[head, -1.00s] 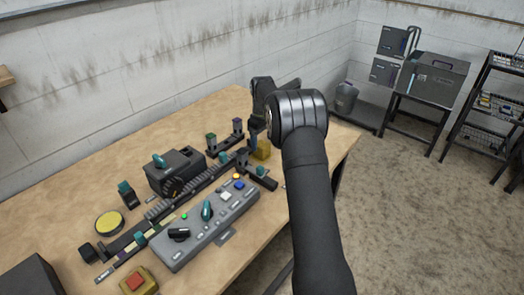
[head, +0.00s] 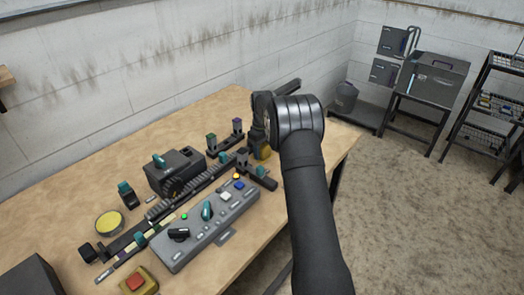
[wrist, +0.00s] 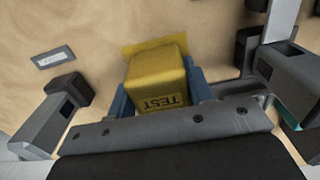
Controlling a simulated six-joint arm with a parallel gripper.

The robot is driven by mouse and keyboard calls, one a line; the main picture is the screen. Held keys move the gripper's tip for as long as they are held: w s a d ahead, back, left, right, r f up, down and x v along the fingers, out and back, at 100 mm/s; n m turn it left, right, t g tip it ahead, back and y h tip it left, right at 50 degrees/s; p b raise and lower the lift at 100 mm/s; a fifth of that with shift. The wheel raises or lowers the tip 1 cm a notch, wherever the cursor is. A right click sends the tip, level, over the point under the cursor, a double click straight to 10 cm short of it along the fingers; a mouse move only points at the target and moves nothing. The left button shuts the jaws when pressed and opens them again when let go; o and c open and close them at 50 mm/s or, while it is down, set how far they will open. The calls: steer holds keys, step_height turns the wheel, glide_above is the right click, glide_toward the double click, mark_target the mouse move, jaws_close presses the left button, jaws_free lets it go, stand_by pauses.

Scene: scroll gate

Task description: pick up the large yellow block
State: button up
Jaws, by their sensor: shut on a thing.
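The large yellow block (wrist: 157,80) is marked "TEST" and sits between the two blue finger pads of my gripper (wrist: 160,95) in the wrist view. The pads press on its two sides. A flat yellow patch shows just behind the block on the wooden surface. In the head view the block (head: 265,152) is partly hidden behind my gripper (head: 259,145), at the right part of the table. I cannot tell whether the block is clear of the tabletop.
Left of the block stand dark posts with coloured tops (head: 238,127) and a toothed rail (head: 185,187). A grey control panel (head: 210,228) with knobs and buttons lies in front. A black box (head: 175,172) stands behind the rail. The table (head: 70,195) is bare at back left.

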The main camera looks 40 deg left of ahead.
steer(key=shift+r, duration=0.1)
steer(key=shift+r, duration=0.65)
step_height(320, 180, up, 3)
steer(key=shift+f, duration=0.1)
steer(key=w+d+r, duration=0.1)
steer(key=d+r, duration=0.2)
steer(key=d, duration=0.8)
steer(key=w+d+r, duration=0.1)
steer(key=d+r, duration=0.3)
steer(key=d, duration=0.8)
steer(key=a+f, duration=0.2)
steer(key=a, duration=0.1)
steer(key=s+a+f, duration=0.1)
steer(key=a+f, duration=0.1)
steer(key=a, duration=0.2)
steer(key=s+a+f, duration=0.1)
steer(key=a+f, duration=0.2)
steer(key=a, duration=0.1)
steer(key=shift+a, duration=0.15)
steer(key=shift+f, duration=2)
steer(key=shift+f, duration=0.1)
